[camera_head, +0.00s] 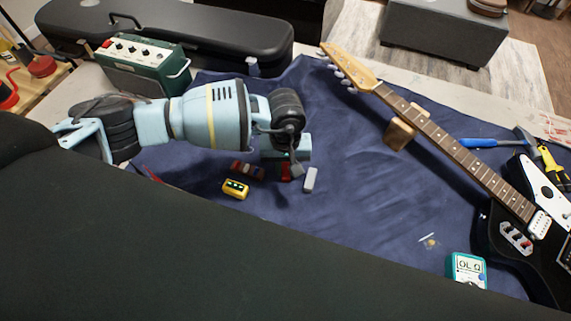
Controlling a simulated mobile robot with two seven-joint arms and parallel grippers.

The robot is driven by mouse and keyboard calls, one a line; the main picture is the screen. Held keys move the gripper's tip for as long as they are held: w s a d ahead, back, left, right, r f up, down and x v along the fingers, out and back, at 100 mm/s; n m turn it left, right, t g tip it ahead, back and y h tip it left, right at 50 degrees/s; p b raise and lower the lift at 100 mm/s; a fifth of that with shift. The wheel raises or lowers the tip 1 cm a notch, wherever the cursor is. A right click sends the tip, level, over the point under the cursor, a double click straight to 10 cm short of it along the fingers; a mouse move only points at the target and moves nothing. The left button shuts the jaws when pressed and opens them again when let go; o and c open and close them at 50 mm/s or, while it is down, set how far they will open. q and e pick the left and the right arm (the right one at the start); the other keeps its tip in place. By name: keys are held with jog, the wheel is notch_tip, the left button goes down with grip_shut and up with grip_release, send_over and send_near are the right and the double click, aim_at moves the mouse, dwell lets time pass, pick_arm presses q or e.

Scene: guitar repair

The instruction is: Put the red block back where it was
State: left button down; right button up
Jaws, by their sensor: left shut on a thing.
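My left gripper (291,169) reaches in from the left and points down over the blue cloth (360,210). It is shut on a small red block (286,173), which shows only in part beneath the gripper. I cannot tell whether the block touches the cloth. A grey block (310,180) stands just right of the gripper. A short row of dark red and dark blocks (247,171) lies just left of it. My right gripper is out of view.
A yellow pedal (235,189) lies front left of the gripper. A guitar (455,150) spans the right side, its neck on a wooden support (399,134). A teal pedal (467,269) sits front right. A green amplifier (143,67) stands back left. The middle cloth is mostly clear.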

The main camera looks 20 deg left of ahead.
aim_at(285, 168)
pick_arm(q)
jog(key=c, duration=1.4)
grip_release()
jog(key=shift+f, duration=0.1)
jog(key=shift+c, duration=0.2)
jog(key=shift+o, duration=0.7)
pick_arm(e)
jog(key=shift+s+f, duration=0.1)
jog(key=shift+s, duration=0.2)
pick_arm(q)
jog(key=shift+r, duration=0.35)
notch_tip(285, 168, up, 12)
jog(key=shift+w+f, duration=0.15)
jog(key=shift+w, duration=0.05)
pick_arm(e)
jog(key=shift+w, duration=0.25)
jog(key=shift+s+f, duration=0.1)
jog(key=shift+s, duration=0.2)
